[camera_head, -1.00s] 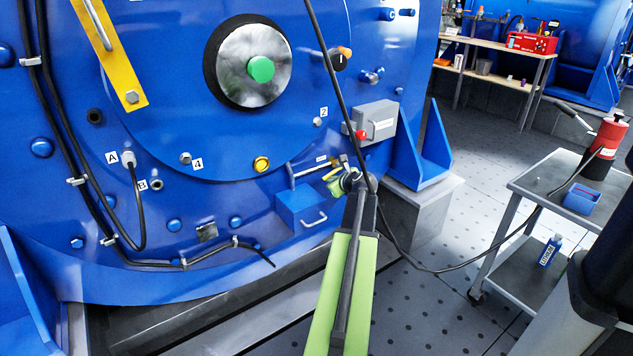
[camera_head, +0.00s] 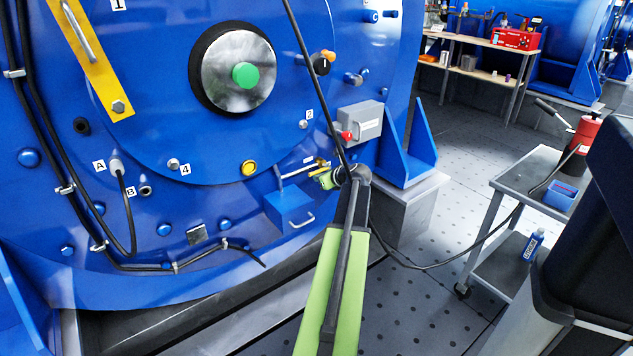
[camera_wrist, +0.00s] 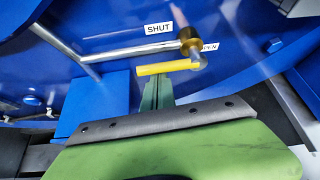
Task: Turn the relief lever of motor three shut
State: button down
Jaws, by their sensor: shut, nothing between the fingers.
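The relief lever (camera_wrist: 168,68) is a yellow handle on a brass valve (camera_wrist: 190,42) on a steel pipe. In the wrist view it points left from its pivot, under the SHUT label (camera_wrist: 159,28); the OPEN label (camera_wrist: 209,47) is partly hidden behind the valve end. My gripper (camera_wrist: 157,88) is shut and empty, its thin green fingers just below the lever's left half. I cannot tell whether they touch it. In the head view my gripper (camera_head: 325,180) is at the valve, largely hidden by my arm. The blue motor (camera_head: 200,140) fills the left.
A blue box with a handle (camera_head: 288,208) sits left below the valve. A grey box with a red knob (camera_head: 360,122) is above right. A black cable hangs past my arm to a trolley (camera_head: 510,180) with a red cylinder (camera_head: 584,132). Open floor lies between motor and trolley.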

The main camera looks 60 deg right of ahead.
notch_tip(320, 180, down, 5)
jog(key=b, duration=0.5)
jog(key=p+v, duration=0.6)
jog(key=v, duration=0.5)
jog(key=shift+d+r, duration=0.25)
jog(key=shift+s, duration=0.15)
